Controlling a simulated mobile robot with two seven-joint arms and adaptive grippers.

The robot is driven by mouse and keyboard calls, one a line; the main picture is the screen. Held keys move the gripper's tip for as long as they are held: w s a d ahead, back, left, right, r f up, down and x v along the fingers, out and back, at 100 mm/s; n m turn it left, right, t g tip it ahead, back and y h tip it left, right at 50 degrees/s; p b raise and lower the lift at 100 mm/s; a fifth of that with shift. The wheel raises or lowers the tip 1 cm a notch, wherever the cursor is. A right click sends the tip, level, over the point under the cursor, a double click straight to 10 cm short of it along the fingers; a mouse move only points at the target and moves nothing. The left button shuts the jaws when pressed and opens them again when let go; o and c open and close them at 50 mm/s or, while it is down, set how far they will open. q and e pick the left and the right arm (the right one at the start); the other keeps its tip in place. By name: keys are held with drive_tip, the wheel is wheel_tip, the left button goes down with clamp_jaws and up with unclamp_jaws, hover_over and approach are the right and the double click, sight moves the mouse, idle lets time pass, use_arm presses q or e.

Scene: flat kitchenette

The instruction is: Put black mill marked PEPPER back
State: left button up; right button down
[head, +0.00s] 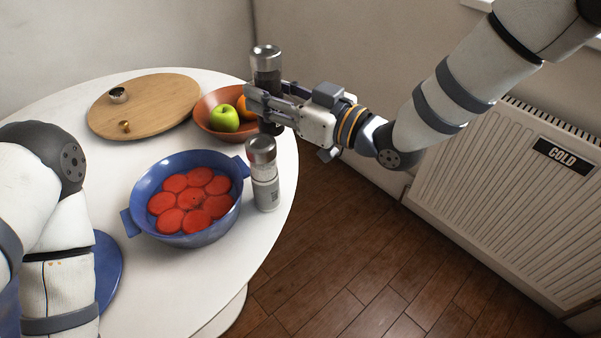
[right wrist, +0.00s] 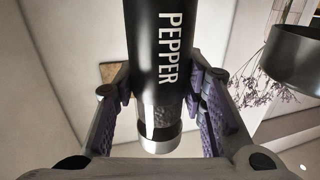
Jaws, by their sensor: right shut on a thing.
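The black pepper mill (head: 267,66) has a silver cap and stands about upright in my right gripper (head: 268,103), near the table's far right edge. In the right wrist view the word PEPPER shows on the black mill (right wrist: 158,42), between the two fingers of the right gripper (right wrist: 160,95). The right gripper is shut on it. I cannot tell whether the mill's lower end touches the table. My left arm comes in at the left; its gripper is out of the picture.
A white mill (head: 265,185) with a silver top stands on the white table (head: 150,290), nearer than the black one. A blue pot (head: 185,240) with red slices stands beside it. A terracotta fruit bowl (head: 208,120) and a round wooden board (head: 160,100) are behind.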

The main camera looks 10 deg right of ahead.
sight(283, 129)
drive_tip(key=f, duration=0.3)
drive_tip(key=f+b, duration=0.1)
drive_tip(key=f, duration=0.3)
drive_tip(key=shift+w, duration=0.2)
wheel_tip(283, 129, down, 3)
drive_tip(key=shift+f, duration=0.15)
use_arm(q)
drive_tip(key=shift+s+f+g, duration=0.4)
drive_tip(key=shift+s+f, duration=0.35)
drive_tip(key=shift+f, duration=0.1)
use_arm(e)
drive_tip(key=c, duration=1)
unclamp_jaws()
drive_tip(key=shift+s, duration=0.1)
use_arm(q)
drive_tip(key=shift+s, duration=0.1)
